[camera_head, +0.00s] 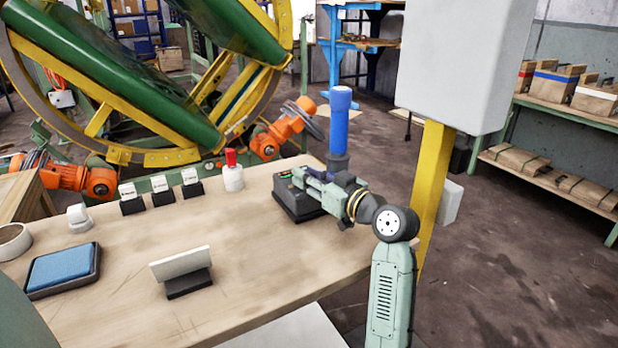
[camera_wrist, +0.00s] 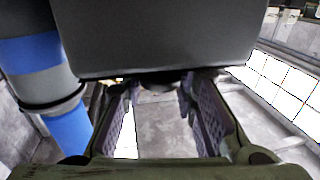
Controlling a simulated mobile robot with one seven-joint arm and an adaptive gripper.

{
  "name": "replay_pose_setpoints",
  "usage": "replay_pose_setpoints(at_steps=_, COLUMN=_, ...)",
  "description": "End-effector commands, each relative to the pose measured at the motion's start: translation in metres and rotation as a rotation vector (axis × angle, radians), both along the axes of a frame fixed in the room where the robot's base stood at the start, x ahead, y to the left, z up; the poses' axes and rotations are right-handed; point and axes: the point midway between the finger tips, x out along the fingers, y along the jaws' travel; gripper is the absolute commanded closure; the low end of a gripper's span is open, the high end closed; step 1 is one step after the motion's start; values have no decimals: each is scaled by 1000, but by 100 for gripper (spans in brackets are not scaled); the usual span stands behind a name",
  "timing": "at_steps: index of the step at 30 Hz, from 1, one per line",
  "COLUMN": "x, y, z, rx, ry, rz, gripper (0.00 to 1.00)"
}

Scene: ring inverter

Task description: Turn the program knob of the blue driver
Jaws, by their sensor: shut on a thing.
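The blue driver (camera_head: 338,125) stands upright at the back right corner of the table, with a dark collar low on it. It also shows at the left of the wrist view (camera_wrist: 38,62). A black box-like base (camera_head: 293,203) sits beside it under my gripper (camera_head: 303,178). In the wrist view a dark grey body (camera_wrist: 155,35) fills the top. My gripper (camera_wrist: 163,108) has its two fingers around a small dark round part, the program knob (camera_wrist: 163,78), which is mostly hidden. My gripper is shut on it.
The wooden table (camera_head: 250,250) holds a blue pad (camera_head: 62,268), a white plate on a stand (camera_head: 180,264), several small card holders (camera_head: 160,192) and a red-topped white bottle (camera_head: 232,178). A yellow post (camera_head: 432,180) with a grey cabinet stands right.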

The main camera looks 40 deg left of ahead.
Motion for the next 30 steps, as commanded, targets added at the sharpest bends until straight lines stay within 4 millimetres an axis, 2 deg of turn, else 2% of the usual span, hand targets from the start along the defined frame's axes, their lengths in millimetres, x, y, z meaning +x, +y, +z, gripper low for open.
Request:
replay_pose_setpoints(at_steps=4, x=0, y=0, z=0, rx=-1, ry=1, rz=-1, gripper=100)
replay_pose_setpoints(at_steps=5, x=0, y=0, z=0, rx=-1, ry=1, rz=-2, gripper=73)
replay_pose_setpoints(at_steps=12, x=0, y=0, z=0, rx=0, ry=1, rz=-1, gripper=57)
replay_pose_setpoints(at_steps=23, x=0, y=-4, z=0, rx=0, ry=1, rz=-2, gripper=57)
replay_pose_setpoints(at_steps=26, x=-1, y=-15, z=0, rx=1, ry=1, rz=-4, gripper=57)
replay_pose_setpoints(at_steps=30, x=-6, y=-43, z=0, rx=1, ry=1, rz=-6, gripper=57)
